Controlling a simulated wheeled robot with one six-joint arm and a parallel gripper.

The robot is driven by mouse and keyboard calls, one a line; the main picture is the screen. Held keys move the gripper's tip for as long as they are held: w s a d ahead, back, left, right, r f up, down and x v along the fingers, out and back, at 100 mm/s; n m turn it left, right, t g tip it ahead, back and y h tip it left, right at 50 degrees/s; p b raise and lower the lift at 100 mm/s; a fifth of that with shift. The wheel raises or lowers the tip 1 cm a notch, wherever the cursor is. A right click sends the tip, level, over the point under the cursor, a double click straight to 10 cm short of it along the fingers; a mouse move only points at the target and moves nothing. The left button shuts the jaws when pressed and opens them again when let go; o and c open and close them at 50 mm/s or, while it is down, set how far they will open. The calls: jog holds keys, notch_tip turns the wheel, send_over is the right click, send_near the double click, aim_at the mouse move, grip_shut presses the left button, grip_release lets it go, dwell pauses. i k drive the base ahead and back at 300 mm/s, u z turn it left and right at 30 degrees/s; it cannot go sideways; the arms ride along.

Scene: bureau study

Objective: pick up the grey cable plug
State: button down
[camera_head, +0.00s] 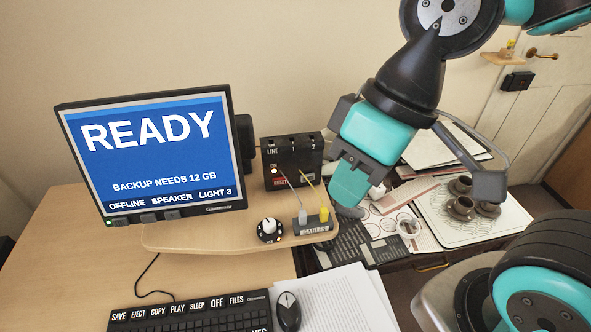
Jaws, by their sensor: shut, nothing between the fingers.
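The grey cable plug (302,217) stands upright in a small dark socket block (314,228) near the front right of the raised wooden shelf. A thin grey cable runs up from it towards a black box behind. A yellow plug (323,214) with a yellow cable stands close on its right. My gripper (350,188) is shut and empty, pointing down, to the upper right of both plugs in the picture. I cannot tell its exact height above the shelf.
The black box (292,160) stands behind the plugs, and a round knob (270,227) is to their left. A monitor (157,157) reading READY is further left. A keyboard (190,315), mouse (287,310) and papers lie in front. A tray (470,240) with brown cups is at right.

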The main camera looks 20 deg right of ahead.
aim_at(302, 214)
jog(key=z, duration=0.1)
jog(key=k, duration=1)
jog(key=u, duration=0.7)
jog(key=i, duration=1)
jog(key=z, duration=0.05)
